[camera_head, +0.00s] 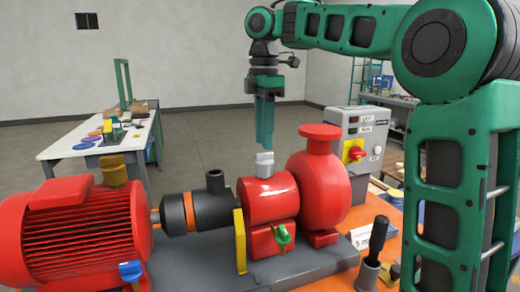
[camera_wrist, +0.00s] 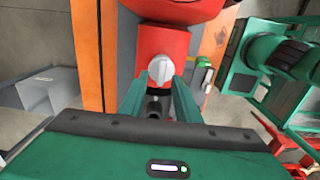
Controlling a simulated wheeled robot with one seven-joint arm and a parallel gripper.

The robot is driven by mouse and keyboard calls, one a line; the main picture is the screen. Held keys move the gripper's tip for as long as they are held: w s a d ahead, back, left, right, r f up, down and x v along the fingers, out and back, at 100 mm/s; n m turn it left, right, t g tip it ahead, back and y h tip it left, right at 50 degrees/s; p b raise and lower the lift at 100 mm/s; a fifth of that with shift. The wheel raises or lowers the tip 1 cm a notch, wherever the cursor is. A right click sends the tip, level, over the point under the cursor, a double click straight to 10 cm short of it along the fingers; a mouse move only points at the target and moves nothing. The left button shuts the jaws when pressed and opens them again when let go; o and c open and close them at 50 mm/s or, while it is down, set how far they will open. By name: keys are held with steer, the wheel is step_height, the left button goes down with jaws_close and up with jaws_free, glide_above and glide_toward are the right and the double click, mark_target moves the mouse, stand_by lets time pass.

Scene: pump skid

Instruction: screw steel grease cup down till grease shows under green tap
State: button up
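The steel grease cup (camera_head: 264,164) stands upright on top of the red bearing housing (camera_head: 268,198); it also shows in the wrist view (camera_wrist: 157,73), at and beyond my fingertips. The green tap (camera_head: 283,236) sits low on the near side of that housing, and green shows there in the wrist view (camera_wrist: 206,63). My gripper (camera_head: 264,146) points straight down just above the cup. In the wrist view its green fingers (camera_wrist: 161,84) are apart with nothing held between them. I cannot make out any grease at the tap.
The red pump casing (camera_head: 321,185) rises close right of the cup. The black coupling part (camera_head: 195,210) with its upright stub and the red motor (camera_head: 78,230) stand left. A grey control box (camera_head: 362,135) is behind. A black-handled tool (camera_head: 376,242) stands front right.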

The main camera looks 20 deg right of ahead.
mark_target(264, 164)
steer(key=shift+f, duration=1.6)
steer(key=shift+f, duration=0.1)
steer(key=shift+c, duration=0.6)
